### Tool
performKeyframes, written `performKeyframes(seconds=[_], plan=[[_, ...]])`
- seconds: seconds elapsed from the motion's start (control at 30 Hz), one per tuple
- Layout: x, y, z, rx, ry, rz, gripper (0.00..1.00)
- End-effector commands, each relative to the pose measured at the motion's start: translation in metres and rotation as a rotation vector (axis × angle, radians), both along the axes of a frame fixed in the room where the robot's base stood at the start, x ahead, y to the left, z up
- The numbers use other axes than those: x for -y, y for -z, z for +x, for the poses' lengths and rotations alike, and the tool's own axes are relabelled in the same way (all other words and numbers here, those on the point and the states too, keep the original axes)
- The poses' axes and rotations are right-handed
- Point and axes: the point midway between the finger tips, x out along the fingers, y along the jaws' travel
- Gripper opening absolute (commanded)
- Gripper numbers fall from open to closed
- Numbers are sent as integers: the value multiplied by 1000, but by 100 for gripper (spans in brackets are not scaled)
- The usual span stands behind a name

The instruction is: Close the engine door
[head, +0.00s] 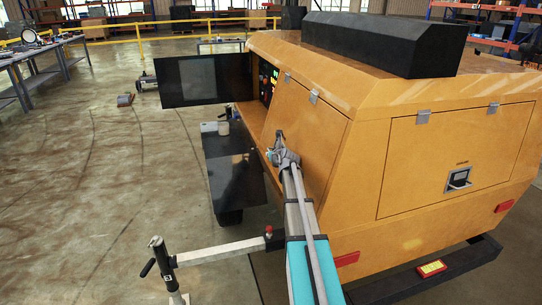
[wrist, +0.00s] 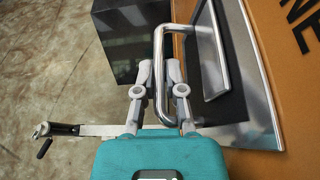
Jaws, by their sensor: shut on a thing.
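The engine door is the orange side panel (head: 305,128) of the light tower, hinged along its top edge. In the head view it hangs close to the body; I cannot tell if it is flush. In the wrist view its orange face (wrist: 292,75) shows part of black lettering, beside a metal latch plate (wrist: 238,65). A bent metal bar handle (wrist: 183,28) stands out from it. My gripper (wrist: 160,74) is shut on this handle, one finger on each side of the bar. In the head view my gripper (head: 281,154) is at the door's lower left, partly hiding the handle.
A black front door (head: 190,82) stands open at left beside a lit control panel (head: 268,80). A jack stand on an outrigger bar (head: 225,250) juts out left.

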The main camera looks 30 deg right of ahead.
Motion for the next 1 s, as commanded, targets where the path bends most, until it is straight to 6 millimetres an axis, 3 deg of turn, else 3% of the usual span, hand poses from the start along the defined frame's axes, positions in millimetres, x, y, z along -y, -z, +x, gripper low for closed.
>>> performKeyframes(seconds=[0.23, 0.27, 0.43, 1.0], plan=[[7, 2, -6, -5, 10, -9, 0], [7, 2, -6, -6, 10, -8, 16], [7, 2, -5, -5, 8, -7, 47], [1, -3, -14, -6, 7, -7, 48]])
